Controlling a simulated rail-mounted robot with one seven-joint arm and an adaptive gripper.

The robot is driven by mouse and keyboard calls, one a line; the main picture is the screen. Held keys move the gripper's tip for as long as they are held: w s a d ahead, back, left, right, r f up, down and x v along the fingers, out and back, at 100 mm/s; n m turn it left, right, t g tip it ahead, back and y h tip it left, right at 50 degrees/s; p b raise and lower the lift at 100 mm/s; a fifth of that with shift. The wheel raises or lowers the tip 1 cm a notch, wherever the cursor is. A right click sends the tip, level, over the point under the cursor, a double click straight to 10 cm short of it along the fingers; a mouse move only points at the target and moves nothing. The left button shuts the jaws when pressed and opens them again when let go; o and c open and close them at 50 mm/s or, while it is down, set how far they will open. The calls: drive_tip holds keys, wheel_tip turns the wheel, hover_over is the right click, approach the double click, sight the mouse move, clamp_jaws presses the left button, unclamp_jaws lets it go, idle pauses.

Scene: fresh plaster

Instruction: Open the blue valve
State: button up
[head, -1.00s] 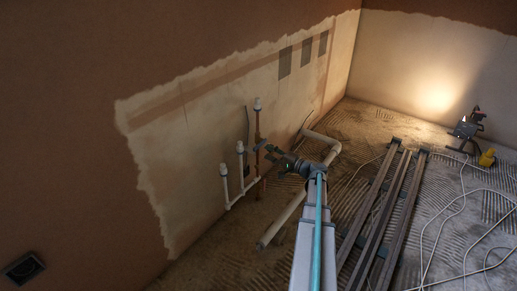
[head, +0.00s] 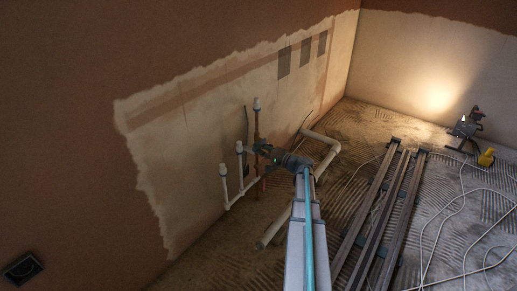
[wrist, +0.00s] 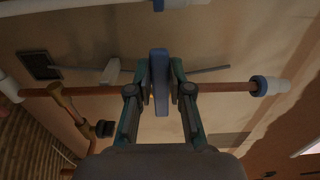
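The blue valve (wrist: 160,82) shows in the wrist view as a flat blue handle, crosswise to a copper pipe (wrist: 225,88). My gripper (wrist: 161,80) has one finger on each side of the handle, and the handle fills the space between them. The fingers look closed on it, though the contact faces are partly hidden. In the head view my gripper (head: 264,151) is at the copper pipe (head: 257,124) near the wall, and the valve is too small and covered to make out there.
White pipes (head: 241,165) with capped tops stand left of the copper pipe. A pale pipe (head: 274,226) lies on the floor below my arm. Long dark rails (head: 378,215), loose cables and a work lamp (head: 467,125) are to the right.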

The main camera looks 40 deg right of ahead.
clamp_jaws()
drive_tip(key=r+m+p, duration=0.1)
drive_tip(key=m+p, duration=0.1)
drive_tip(key=p, duration=0.2)
drive_tip(key=d+r+m+p, duration=0.1)
drive_tip(key=m+p, duration=0.2)
drive_tip(key=p, duration=0.1)
drive_tip(key=r+m+p, duration=0.1)
drive_tip(key=m+p, duration=0.2)
drive_tip(key=p, duration=0.2)
drive_tip(key=shift+w+d+r, duration=0.25)
drive_tip(key=shift+d+r, duration=0.1)
drive_tip(key=shift+r, duration=0.05)
